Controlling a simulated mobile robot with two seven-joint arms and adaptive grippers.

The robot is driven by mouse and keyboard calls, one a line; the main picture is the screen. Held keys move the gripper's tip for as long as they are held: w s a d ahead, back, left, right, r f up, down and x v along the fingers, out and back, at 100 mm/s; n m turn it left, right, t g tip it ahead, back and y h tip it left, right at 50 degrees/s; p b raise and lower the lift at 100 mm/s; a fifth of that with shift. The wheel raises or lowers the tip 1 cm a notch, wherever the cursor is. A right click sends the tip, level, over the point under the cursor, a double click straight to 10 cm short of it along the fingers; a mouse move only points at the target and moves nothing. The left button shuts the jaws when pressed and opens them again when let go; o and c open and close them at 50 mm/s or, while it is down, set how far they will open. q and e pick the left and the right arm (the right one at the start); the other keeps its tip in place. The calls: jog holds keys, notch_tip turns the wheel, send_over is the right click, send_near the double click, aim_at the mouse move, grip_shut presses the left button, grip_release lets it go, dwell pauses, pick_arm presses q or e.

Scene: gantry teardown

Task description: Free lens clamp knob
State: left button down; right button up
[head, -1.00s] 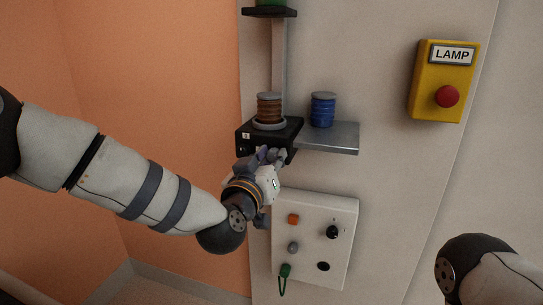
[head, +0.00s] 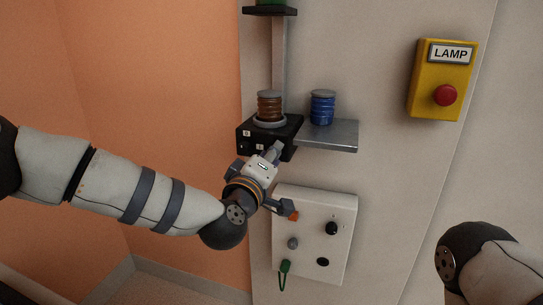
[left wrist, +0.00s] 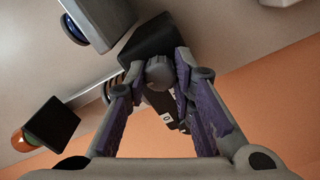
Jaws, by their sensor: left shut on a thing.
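A black clamp block (head: 250,142) stands out from the wall column and carries a copper-brown ribbed lens (head: 270,105) in a grey ring. My left gripper (head: 275,150) is at the block's front face. In the left wrist view a round grey knob (left wrist: 158,70) sits between the fingertips of my left gripper (left wrist: 160,76), which is shut on it. The black block (left wrist: 160,36) is behind the knob, and small white labels show on it. In the head view the knob is mostly hidden by the fingers. My right gripper is out of view; only part of that arm shows.
A blue ribbed lens (head: 322,106) stands on a grey shelf (head: 335,137) right of the block. Below is a white control panel (head: 315,200) with an orange button, knobs and a green plug. A yellow LAMP box (head: 428,85) with a red button is upper right.

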pick_arm(q)
jog(key=shift+n, duration=0.4)
jog(key=c, duration=1.4)
grip_release()
jog(key=shift+o, duration=0.2)
jog(key=v, duration=1.2)
